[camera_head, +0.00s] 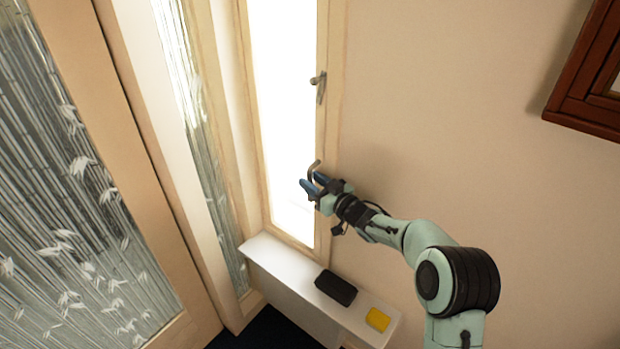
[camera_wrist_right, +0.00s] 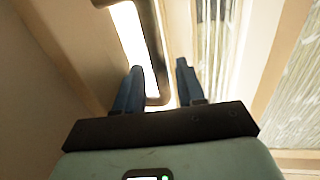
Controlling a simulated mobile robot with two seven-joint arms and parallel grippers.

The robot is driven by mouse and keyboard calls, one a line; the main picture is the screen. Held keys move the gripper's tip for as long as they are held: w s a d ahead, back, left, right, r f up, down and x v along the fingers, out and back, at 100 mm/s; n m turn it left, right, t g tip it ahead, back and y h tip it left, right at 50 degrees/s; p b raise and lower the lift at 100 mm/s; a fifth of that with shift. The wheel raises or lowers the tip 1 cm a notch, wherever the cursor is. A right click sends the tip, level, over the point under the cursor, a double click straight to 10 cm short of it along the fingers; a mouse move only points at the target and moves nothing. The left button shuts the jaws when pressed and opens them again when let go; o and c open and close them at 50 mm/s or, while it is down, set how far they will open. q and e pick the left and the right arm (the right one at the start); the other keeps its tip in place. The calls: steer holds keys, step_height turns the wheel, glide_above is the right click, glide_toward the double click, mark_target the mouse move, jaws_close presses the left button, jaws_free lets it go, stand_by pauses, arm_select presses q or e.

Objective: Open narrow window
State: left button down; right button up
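The narrow window (camera_head: 284,110) is a tall, bright pane in a pale wooden frame, in the middle of the head view. It looks closed, though I cannot be sure. A metal latch (camera_head: 320,84) sits on the right side of its frame. Lower down is a curved metal handle (camera_head: 313,168), which also shows in the right wrist view (camera_wrist_right: 153,40). My right gripper (camera_head: 309,182) is at this lower handle. In the right wrist view its blue fingers (camera_wrist_right: 158,78) are apart, and the handle's bent end shows between them; contact cannot be told. My left gripper is out of view.
A white ledge (camera_head: 285,272) below the window holds a black object (camera_head: 336,288) and a yellow block (camera_head: 378,319). A bamboo-patterned glass door (camera_head: 75,200) stands at left. A dark red wooden frame (camera_head: 575,112) hangs at upper right. The wall between is bare.

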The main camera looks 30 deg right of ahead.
steer(key=shift+w+a, duration=0.15)
steer(key=shift+w, duration=0.6)
jaws_close()
